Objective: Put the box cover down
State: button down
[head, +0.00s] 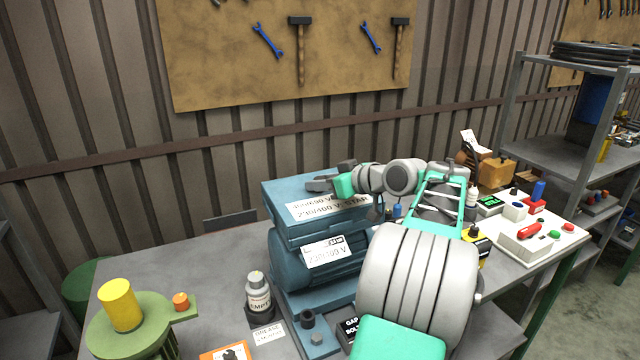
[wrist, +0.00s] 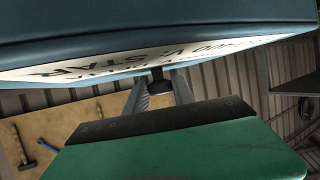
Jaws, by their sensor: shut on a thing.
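The box cover (head: 278,196) is blue with a white voltage label on it. It sits at the top of the blue motor (head: 310,270) on the table; I cannot tell whether it rests on the box or is slightly above it. My gripper (head: 322,184) is over the cover's far side, coming from the right. In the wrist view the cover (wrist: 150,30) fills the top, and my gripper (wrist: 158,88) is shut on a small dark knob at the cover. The arm hides the motor's right side.
A bottle (head: 258,292) stands left of the motor, and a green stand with a yellow cylinder (head: 120,304) at the front left. A control box (head: 528,238) and several small parts stand at the right. The table's back left (head: 190,265) is clear.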

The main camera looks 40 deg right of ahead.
jog(key=c, duration=1.1)
grip_release()
jog(key=shift+o, duration=0.2)
jog(key=shift+s+r+p, duration=0.15)
jog(key=shift+r+p, duration=0.2)
jog(key=shift+r, duration=0.05)
notch_tip(320, 180, up, 5)
send_over(356, 208)
jog(key=shift+w+f+p, duration=0.15)
jog(key=shift+w+p, duration=0.1)
jog(key=shift+p, duration=0.1)
jog(key=shift+s+d, duration=0.1)
jog(key=shift+s, duration=0.15)
jog(key=shift+f, duration=0.2)
